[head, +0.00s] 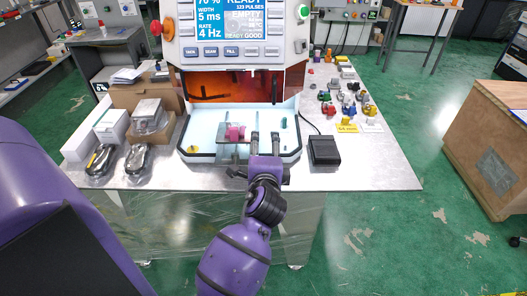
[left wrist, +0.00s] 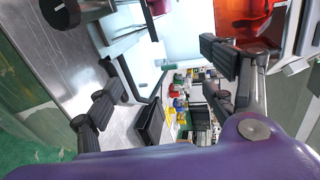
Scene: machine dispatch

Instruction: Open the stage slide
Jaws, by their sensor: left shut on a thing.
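The machine (head: 233,55) stands at the back of the table with its orange door (head: 215,88) above a lit white chamber. The stage slide (head: 228,152), a grey plate, lies at the chamber's front opening with a pink part (head: 235,132) on it. A black knob also shows in the left wrist view (left wrist: 60,12). My left gripper (head: 265,137) is at the slide's right side, fingers pointing into the chamber. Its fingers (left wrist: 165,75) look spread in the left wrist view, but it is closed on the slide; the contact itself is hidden. My right gripper is out of view.
A black box (head: 324,151) with a cable sits right of the chamber. Several small coloured parts (head: 345,103) lie at the right of the table. Boxes (head: 110,125) and silver-black items (head: 137,160) stand at the left. The table's front right is clear.

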